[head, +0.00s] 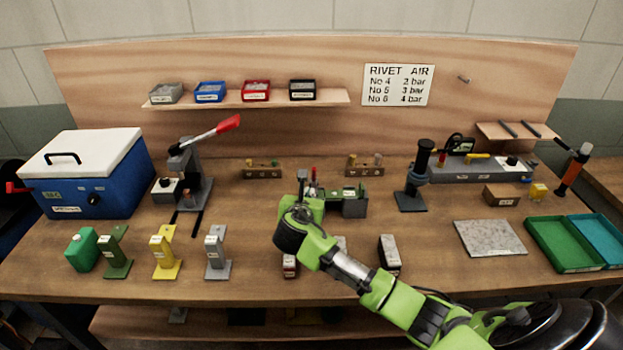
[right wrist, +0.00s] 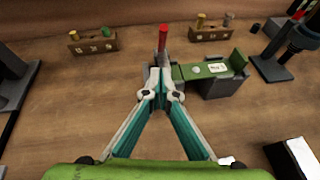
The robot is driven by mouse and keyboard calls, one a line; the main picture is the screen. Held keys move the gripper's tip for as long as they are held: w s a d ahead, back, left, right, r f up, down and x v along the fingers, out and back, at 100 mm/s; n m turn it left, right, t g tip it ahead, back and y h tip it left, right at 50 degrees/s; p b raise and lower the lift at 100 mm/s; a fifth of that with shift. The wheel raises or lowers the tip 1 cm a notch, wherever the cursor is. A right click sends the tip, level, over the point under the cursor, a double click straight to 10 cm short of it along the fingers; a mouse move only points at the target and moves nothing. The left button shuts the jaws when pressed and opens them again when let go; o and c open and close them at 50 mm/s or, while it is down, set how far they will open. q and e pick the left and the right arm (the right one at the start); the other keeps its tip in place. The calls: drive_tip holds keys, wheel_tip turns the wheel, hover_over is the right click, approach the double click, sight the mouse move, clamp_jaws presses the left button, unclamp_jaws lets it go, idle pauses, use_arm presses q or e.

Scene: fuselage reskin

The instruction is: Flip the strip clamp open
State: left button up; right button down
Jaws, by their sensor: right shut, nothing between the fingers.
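The strip clamp is a grey fixture with a green strip lying across it (head: 352,197), near the middle of the bench. Its red-tipped lever (head: 313,174) stands upright. In the right wrist view the red lever (right wrist: 163,38) rises just beyond my fingertips, and the green strip (right wrist: 205,70) runs off to the right over the grey base. My right gripper (right wrist: 161,80) is shut and empty, its fingertips overlapping the lever's foot in the picture; I cannot tell whether they touch. In the head view the right gripper (head: 303,185) partly hides the clamp's left side. My left gripper is out of view.
Small wooden racks (head: 262,170) stand behind the clamp. A lever press (head: 185,180) and a blue box (head: 95,180) are at left. A black stand (head: 412,190) is right of the clamp. Small blocks (head: 389,255) lie in front. Bare bench lies left of the clamp.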

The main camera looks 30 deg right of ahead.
sight(313, 176)
drive_tip(key=w+d, duration=0.1)
drive_tip(key=w+d+p, duration=0.1)
drive_tip(key=w, duration=0.1)
drive_tip(key=shift+d+r, duration=0.3)
drive_tip(key=shift+d, duration=0.05)
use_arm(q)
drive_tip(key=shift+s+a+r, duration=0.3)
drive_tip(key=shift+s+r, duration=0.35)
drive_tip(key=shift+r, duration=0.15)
use_arm(e)
drive_tip(key=shift+w+d+r, duration=0.15)
drive_tip(key=shift+w+d, duration=0.2)
drive_tip(key=shift+d, duration=0.05)
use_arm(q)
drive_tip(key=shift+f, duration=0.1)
use_arm(e)
drive_tip(key=shift+w, duration=0.15)
